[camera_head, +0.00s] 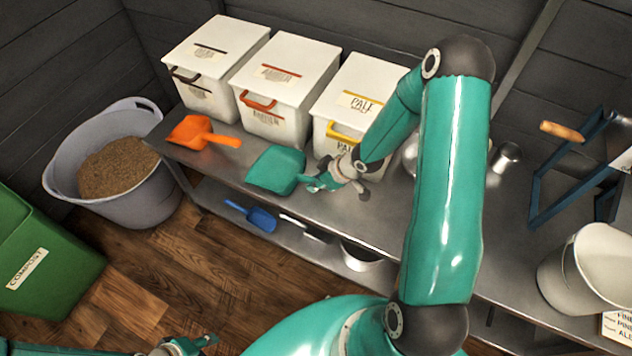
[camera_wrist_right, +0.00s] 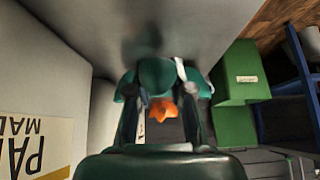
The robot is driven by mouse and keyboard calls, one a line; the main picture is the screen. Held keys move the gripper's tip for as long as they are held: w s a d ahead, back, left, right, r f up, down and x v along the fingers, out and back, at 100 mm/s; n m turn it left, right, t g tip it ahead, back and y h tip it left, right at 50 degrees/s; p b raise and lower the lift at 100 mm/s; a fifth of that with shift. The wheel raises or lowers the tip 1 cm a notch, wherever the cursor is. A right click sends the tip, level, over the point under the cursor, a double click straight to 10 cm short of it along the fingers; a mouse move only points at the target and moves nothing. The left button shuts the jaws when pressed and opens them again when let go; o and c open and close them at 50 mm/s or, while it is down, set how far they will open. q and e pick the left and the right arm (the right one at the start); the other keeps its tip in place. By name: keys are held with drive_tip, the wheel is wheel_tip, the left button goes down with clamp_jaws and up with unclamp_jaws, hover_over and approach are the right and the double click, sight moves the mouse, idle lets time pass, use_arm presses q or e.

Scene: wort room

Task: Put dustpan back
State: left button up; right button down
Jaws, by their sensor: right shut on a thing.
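The green dustpan (camera_head: 276,170) is at the front edge of the steel bench, in front of the middle and right white bins. I cannot tell whether it touches the bench top. My right gripper (camera_head: 318,181) is shut on its handle end, with the pan pointing left. In the right wrist view the green dustpan (camera_wrist_right: 157,74) shows between the fingers. An orange scoop (camera_head: 193,132) lies to its left on the bench and also shows in the wrist view (camera_wrist_right: 163,110). My left gripper (camera_head: 190,346) is at the bottom edge, partly cut off; its jaws are unclear.
Three lidded white bins (camera_head: 287,75) stand along the wall. A blue scoop (camera_head: 258,218) lies on the lower shelf. A grey tub of grain (camera_head: 150,205) and a green compost bin (camera_head: 70,265) stand left. A white bucket (camera_head: 565,275) and blue frame (camera_head: 540,200) are right.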

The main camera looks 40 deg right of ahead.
drive_tip(key=shift+f, duration=0.2)
drive_tip(key=c, duration=1)
unclamp_jaws()
drive_tip(key=shift+o, duration=0.2)
